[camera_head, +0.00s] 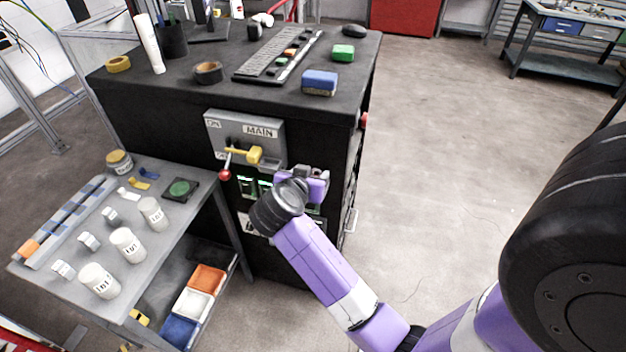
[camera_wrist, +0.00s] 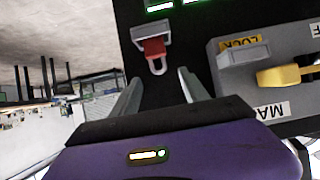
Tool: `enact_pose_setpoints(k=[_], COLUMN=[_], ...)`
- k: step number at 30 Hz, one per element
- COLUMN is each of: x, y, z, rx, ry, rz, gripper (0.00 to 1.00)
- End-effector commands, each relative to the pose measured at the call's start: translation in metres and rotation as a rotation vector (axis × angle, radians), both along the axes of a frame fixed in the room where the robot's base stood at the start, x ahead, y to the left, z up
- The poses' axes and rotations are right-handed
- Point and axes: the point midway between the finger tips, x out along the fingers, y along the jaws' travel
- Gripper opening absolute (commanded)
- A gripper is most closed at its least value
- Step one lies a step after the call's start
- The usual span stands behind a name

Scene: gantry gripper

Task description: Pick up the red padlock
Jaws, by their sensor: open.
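The red padlock (camera_wrist: 153,49) sits in a small grey holder (camera_wrist: 137,36) on the dark cabinet front, at the upper middle of the wrist view. Its grey shackle points toward my gripper. My gripper (camera_wrist: 160,85) is open and empty, its two fingers spread apart with the padlock ahead of the gap between them. In the head view my gripper (camera_head: 314,178) is at the cabinet's front, right of the MAIN switch panel. The padlock cannot be made out in the head view; my arm covers that area.
The grey MAIN panel (camera_head: 217,124) with its yellow handle (camera_head: 254,154) is close beside my gripper; the handle also shows in the wrist view (camera_wrist: 285,77). A grey side table (camera_head: 150,257) with white jars stands left. Open floor (camera_head: 450,150) lies right.

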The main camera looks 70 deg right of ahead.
Motion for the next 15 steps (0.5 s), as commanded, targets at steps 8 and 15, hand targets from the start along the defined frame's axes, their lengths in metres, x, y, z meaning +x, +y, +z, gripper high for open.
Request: enact_pose_setpoints(k=[8,15], x=[0.003,0.003], y=[-0.029,-0.03], z=[-0.016,-0.018], rx=[0.0,0.0], ry=[0.002,0.0], rz=[-0.001,0.0], gripper=[0.53,0.53])
